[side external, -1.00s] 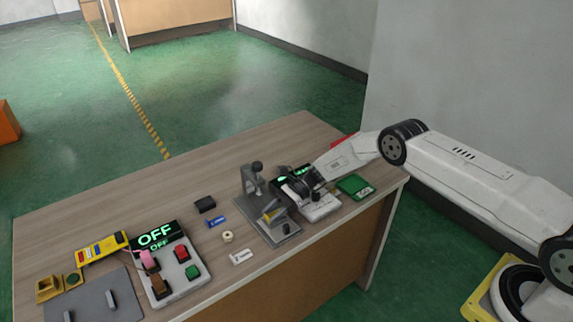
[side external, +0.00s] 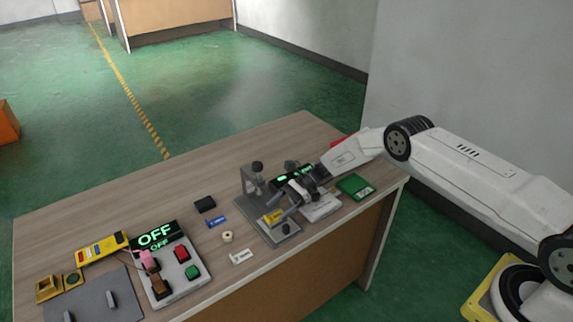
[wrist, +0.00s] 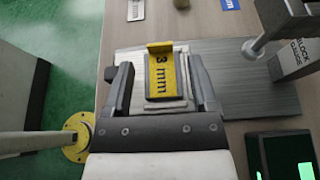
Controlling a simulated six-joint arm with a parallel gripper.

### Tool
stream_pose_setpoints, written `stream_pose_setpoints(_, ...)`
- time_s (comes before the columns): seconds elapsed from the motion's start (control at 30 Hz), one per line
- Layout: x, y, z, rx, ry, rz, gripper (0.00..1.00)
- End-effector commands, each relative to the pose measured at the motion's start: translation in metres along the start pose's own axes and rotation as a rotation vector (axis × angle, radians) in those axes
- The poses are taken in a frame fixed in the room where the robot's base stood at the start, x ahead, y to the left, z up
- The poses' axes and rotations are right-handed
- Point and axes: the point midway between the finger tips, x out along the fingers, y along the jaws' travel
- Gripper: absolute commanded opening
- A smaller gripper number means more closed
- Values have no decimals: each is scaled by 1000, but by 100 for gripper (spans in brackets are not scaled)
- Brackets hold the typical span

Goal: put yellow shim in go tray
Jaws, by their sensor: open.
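The yellow shim (wrist: 161,72), marked 3 mm, lies on a small grey block on the plate of the block gauge (wrist: 290,55). In the side view the shim (side external: 273,216) shows at the gauge's front. My gripper (wrist: 161,82) is open, with one finger on each side of the shim and a gap visible at both sides. In the side view my gripper (side external: 286,207) reaches over the gauge plate from the right. A green tray (side external: 355,187) stands at the table's right end; its label is too small to read.
A red tray (side external: 341,141) is partly hidden behind my arm. A lit display box (wrist: 285,155) is close to my gripper. Left of the gauge are a black block (side external: 205,204), a blue piece (side external: 216,221), a roll (side external: 227,237) and a white piece (side external: 241,257).

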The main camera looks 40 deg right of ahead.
Motion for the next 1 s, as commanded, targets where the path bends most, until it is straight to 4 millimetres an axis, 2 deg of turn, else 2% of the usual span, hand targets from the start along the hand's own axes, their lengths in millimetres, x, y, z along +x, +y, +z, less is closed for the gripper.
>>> stream_pose_setpoints(0.2,-30,3,0,0,0,-2,74)
stream_pose_setpoints(0.4,-47,3,-1,0,0,-1,74)
stream_pose_setpoints(1.0,-51,3,-1,0,0,0,74)
